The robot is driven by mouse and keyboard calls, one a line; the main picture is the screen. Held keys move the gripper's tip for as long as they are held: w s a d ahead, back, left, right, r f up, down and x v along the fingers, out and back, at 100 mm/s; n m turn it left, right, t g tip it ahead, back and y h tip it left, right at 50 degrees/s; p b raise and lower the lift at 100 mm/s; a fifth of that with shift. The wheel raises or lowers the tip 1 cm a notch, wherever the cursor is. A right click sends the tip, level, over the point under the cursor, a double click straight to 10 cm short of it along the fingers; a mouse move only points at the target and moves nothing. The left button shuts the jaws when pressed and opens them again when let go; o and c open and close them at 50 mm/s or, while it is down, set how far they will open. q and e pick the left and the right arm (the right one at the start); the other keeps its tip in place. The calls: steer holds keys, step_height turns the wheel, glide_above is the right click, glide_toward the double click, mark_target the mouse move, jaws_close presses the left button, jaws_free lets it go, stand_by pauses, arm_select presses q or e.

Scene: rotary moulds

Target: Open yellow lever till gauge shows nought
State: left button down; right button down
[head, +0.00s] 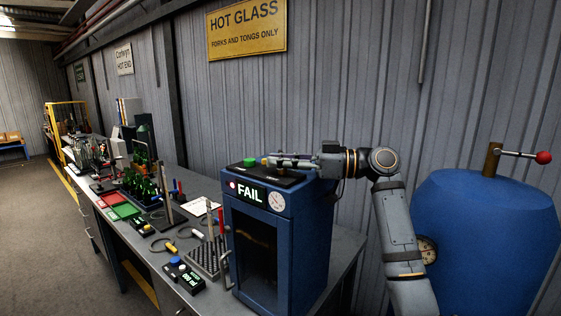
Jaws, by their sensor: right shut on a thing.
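A blue cabinet (277,262) with a dark window stands at the near end of the bench. Its front has a lit FAIL display (250,193) and a round white gauge (277,201); the needle is too small to read. My right gripper (270,161) reaches in from the right, low over the dark top panel. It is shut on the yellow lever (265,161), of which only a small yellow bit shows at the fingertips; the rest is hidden. My left gripper is out of view.
A green button (250,162) sits just left of my right gripper. A blue tank (486,240) with its own gauge and a red-knobbed lever (543,157) stands at the right. Tools and bottles crowd the bench (345,247) to the left.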

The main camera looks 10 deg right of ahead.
steer(key=shift+n+g, duration=0.6)
steer(key=shift+g, duration=0.6)
steer(key=c, duration=1.4)
jaws_free()
steer(key=s+d, duration=0.1)
steer(key=d, duration=1.1)
steer(key=shift+s, duration=0.3)
